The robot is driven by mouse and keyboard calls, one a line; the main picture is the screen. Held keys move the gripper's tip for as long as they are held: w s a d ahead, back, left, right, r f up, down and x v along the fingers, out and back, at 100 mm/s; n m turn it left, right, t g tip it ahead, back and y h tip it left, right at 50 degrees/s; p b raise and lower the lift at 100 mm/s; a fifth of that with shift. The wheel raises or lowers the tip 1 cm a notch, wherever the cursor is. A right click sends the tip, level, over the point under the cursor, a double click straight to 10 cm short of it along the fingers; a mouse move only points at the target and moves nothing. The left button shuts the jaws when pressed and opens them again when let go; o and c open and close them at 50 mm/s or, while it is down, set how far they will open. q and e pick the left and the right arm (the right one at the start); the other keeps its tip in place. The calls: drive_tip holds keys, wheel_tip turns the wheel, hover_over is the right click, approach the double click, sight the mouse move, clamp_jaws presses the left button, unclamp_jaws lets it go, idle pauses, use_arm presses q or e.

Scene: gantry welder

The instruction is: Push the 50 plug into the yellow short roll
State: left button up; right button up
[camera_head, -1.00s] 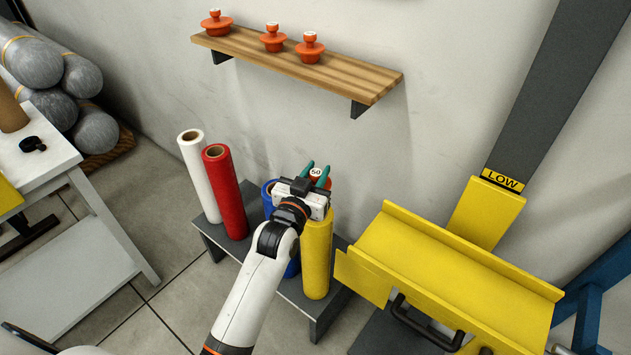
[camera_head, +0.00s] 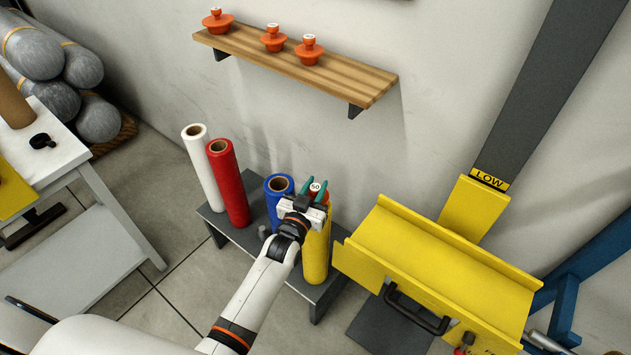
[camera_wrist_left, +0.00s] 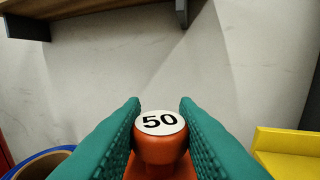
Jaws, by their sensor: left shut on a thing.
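The orange 50 plug (camera_head: 317,189) with a white "50" label sits at the top of the yellow short roll (camera_head: 317,250), which stands upright on a low grey bench. My left gripper (camera_head: 314,187) is shut on the plug, with its green fingers on either side of the knob. The plug also shows between the fingers in the left wrist view (camera_wrist_left: 160,140). The gripper and plug cover the roll's top, so I cannot tell how deep the plug sits. My right gripper is not in view.
A blue roll (camera_head: 279,200), a red roll (camera_head: 228,185) and a white roll (camera_head: 204,170) stand on the grey bench (camera_head: 240,243). A wooden shelf (camera_head: 345,78) above carries three orange plugs. A yellow tray machine (camera_head: 440,265) stands close on the right.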

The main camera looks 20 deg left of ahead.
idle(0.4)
use_arm(q)
drive_tip(key=shift+f+b, duration=0.6)
drive_tip(key=shift+f, duration=0.1)
drive_tip(key=shift+f+b, duration=1.05)
drive_tip(key=shift+f, duration=0.35)
drive_tip(key=o, duration=1)
drive_tip(key=shift+r, duration=0.1)
drive_tip(key=shift+o, duration=0.2)
